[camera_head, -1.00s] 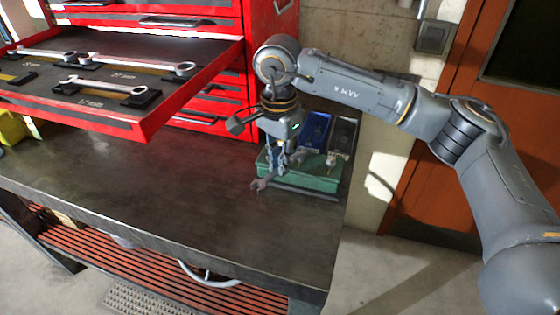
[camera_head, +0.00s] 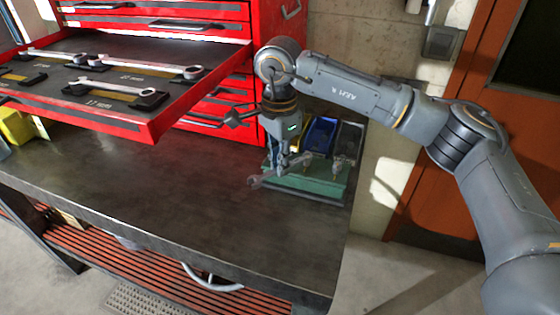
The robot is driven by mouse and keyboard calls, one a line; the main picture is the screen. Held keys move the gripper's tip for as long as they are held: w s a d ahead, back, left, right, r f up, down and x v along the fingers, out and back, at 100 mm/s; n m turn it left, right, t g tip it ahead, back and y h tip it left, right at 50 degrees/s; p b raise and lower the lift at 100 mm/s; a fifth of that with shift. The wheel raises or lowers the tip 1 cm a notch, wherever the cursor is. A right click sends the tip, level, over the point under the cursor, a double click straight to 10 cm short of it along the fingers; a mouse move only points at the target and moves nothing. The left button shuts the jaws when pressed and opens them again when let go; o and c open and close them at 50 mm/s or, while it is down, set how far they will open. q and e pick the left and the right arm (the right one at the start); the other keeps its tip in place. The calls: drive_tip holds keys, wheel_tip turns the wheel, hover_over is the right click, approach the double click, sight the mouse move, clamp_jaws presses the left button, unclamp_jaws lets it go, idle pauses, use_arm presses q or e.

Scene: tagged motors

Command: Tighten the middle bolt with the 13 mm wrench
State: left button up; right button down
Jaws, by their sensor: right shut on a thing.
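My right gripper (camera_head: 283,158) reaches down at the back right of the workbench, shut on a grey wrench (camera_head: 258,182). The wrench's open end points left, beside the left front of a green base (camera_head: 325,193). The wrench's size mark is too small to read. Small bolt-like parts (camera_head: 308,160) show along the base. My gripper hides its left part, and I cannot tell whether the wrench touches a bolt. My left gripper is not in view.
An open red drawer (camera_head: 160,126) juts over the bench at left, holding several wrenches (camera_head: 112,90); one slot reads 17 mm. The dark workbench top (camera_head: 170,190) is clear in the middle. A yellow object (camera_head: 15,126) sits at far left.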

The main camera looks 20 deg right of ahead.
drive_tip(key=shift+w+a+m, duration=0.15)
drive_tip(key=shift+w+m, duration=0.5)
drive_tip(key=shift+m, duration=0.35)
drive_tip(key=shift+s+n, duration=0.2)
drive_tip(key=shift+n, duration=0.1)
drive_tip(key=shift+b, duration=0.3)
drive_tip(key=shift+r, duration=0.15)
drive_tip(key=shift+r+p, duration=0.3)
drive_tip(key=shift+r, duration=0.05)
drive_tip(key=shift+r, duration=0.3)
idle(0.4)
